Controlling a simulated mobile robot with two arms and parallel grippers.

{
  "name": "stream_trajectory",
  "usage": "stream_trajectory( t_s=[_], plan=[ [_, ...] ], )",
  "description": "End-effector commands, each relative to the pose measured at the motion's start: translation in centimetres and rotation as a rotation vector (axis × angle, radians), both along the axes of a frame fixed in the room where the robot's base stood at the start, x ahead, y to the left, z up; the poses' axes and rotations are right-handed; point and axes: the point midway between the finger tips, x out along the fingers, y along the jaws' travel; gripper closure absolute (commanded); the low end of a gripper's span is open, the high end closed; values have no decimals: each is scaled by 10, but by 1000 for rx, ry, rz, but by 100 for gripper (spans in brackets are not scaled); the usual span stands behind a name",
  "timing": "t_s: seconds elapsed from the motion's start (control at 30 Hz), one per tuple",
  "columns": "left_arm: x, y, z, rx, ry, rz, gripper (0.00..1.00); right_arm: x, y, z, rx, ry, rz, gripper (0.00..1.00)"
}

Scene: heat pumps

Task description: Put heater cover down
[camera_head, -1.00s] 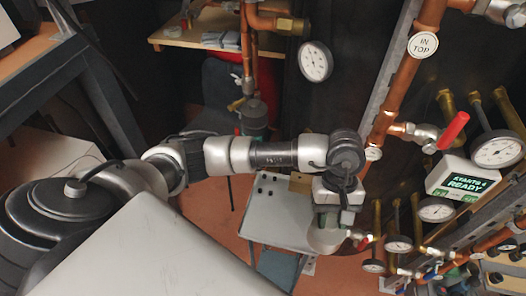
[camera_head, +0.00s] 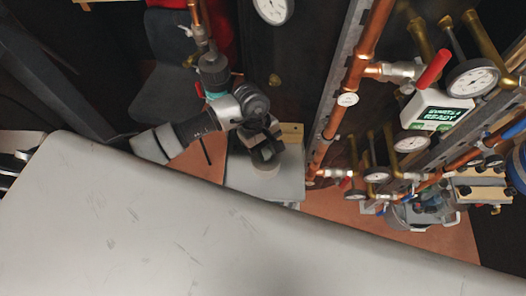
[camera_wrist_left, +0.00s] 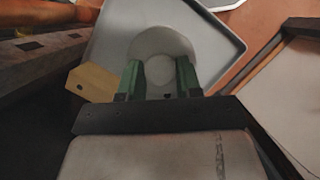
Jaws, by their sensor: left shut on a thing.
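My left gripper (camera_head: 265,150) is shut on a pale, rounded piece, which looks like the heater cover (camera_wrist_left: 160,45). In the left wrist view the green fingers (camera_wrist_left: 158,80) hold it on both sides. It lies over a grey, rimmed tray-like surface (camera_wrist_left: 222,45). In the head view this grey surface (camera_head: 283,187) lies under my left gripper. I cannot tell whether the cover touches it. The head view shows only a little of the cover below the fingers. My right gripper is not in view.
A wooden block (camera_wrist_left: 92,82) is at the grey surface's edge. Copper pipes (camera_head: 345,100), gauges (camera_head: 472,78) and a red-handled valve (camera_head: 433,68) stand to the right. A large pale surface hides the lower head view. Reddish floor (camera_head: 330,203) shows beside the grey surface.

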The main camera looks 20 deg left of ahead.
Motion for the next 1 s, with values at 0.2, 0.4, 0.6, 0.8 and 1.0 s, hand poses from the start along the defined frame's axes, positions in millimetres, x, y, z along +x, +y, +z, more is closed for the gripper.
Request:
stream_trajectory(
  t_s=[0.2, 0.4, 0.6, 0.8, 1.0],
  plan=[
    [-1, 4, -18, -2, 4, 1, 94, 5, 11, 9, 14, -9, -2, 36],
    [0, 4, -41, -2, 1, 0, 94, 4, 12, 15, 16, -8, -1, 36],
    [0, 4, -43, -1, -2, -2, 94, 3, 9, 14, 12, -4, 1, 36],
    [1, 5, -48, 0, -2, -2, 94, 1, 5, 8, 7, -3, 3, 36],
    [0, 5, -46, -1, -1, -2, 40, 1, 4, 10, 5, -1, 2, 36]
  ],
)
